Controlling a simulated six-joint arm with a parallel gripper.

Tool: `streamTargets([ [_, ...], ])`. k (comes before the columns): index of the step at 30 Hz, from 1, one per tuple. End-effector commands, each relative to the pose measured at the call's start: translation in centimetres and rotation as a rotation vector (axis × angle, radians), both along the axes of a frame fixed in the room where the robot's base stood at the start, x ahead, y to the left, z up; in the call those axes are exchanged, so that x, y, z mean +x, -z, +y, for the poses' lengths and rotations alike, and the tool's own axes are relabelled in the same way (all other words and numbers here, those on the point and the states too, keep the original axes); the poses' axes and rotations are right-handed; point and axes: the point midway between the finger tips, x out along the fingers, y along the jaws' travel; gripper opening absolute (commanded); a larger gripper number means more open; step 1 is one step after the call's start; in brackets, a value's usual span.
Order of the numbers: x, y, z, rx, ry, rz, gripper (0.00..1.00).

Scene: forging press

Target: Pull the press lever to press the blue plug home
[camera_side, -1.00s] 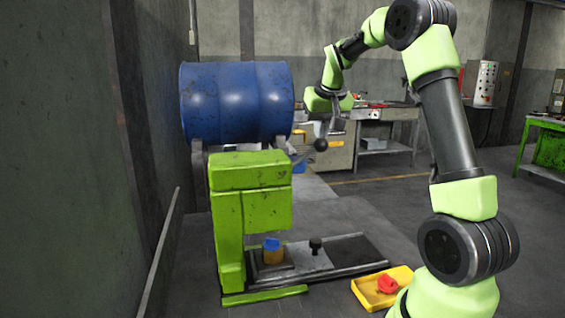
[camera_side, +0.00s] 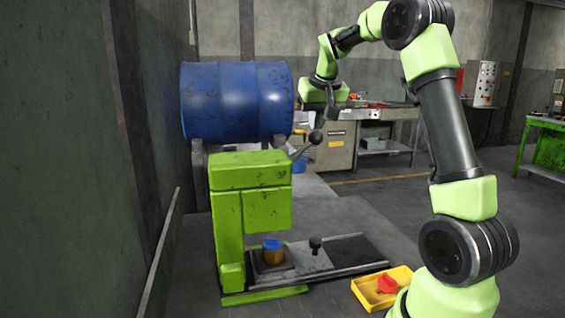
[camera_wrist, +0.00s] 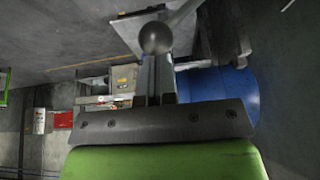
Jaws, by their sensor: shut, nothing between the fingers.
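The green press (camera_side: 228,225) stands in the middle of the side view. Its lever (camera_side: 315,138) slants up to the right from the head and ends in a dark ball. The blue plug (camera_side: 272,243) sits on top of a brass-coloured bush (camera_side: 273,257), below the press head (camera_side: 267,208). My gripper (camera_side: 332,112) is shut and empty, just above and right of the lever ball. In the wrist view the ball (camera_wrist: 155,38) shows right beyond the closed fingertips (camera_wrist: 157,62). I cannot tell whether they touch it.
A black-knobbed slide plate (camera_side: 314,258) lies on the press rail, right of the bush. A yellow tray (camera_side: 367,295) with a red part (camera_side: 388,284) is at front right. A blue drum (camera_side: 237,103) lies behind the press. A wall is close on the left.

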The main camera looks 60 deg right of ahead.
Motion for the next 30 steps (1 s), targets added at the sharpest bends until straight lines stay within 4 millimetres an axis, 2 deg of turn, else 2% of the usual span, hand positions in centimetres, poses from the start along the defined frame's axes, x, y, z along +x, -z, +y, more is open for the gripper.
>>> streamTargets([
  [9,0.1,-3.9,-0.1,-0.003,0.0,-0.005,0.0],
  [15,0.0,-5.6,0.0,-0.002,0.001,-0.002,0.0],
  [30,0.0,-5.9,0.2,0.0,-0.003,-0.003,0.0],
])
